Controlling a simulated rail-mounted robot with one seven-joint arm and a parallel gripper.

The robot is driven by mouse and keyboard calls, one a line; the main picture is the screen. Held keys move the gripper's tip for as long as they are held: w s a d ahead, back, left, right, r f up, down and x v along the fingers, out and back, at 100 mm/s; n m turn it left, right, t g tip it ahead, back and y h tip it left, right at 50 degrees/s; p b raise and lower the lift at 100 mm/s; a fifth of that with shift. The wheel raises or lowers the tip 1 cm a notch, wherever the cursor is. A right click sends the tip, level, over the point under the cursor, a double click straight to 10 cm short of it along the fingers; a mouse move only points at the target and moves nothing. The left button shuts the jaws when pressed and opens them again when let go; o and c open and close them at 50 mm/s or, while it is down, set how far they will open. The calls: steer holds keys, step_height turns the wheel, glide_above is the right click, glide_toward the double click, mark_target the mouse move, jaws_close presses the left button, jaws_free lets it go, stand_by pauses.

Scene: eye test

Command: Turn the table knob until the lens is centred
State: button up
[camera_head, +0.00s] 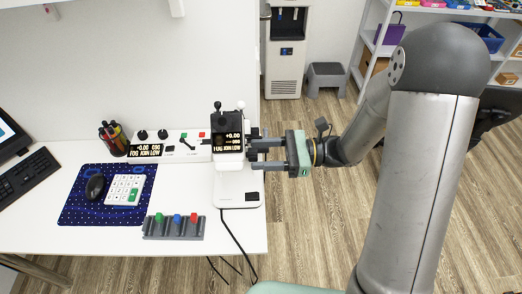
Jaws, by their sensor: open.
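A white eye-test device (229,165) stands near the right end of the white table. A dark part on the device's right side lies close to the fingertips. I cannot tell whether the fingers touch it or sit around it. The table knob and the lens cannot be made out clearly.
A control panel (178,146) with dark knobs, a lever and a display stands left of the device. A grey rack (173,236) with green, blue and red tops lies in front. A keypad (124,188) and mouse (95,186) rest on a blue mat (80,214). A black cable hangs off the front edge.

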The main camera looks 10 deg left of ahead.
steer(key=shift+a, duration=0.25)
steer(key=c, duration=1)
steer(key=shift+o, duration=0.2)
steer(key=m+p, duration=0.2)
steer(key=shift+p, duration=0.35)
steer(key=o, duration=1)
steer(key=shift+c, duration=0.2)
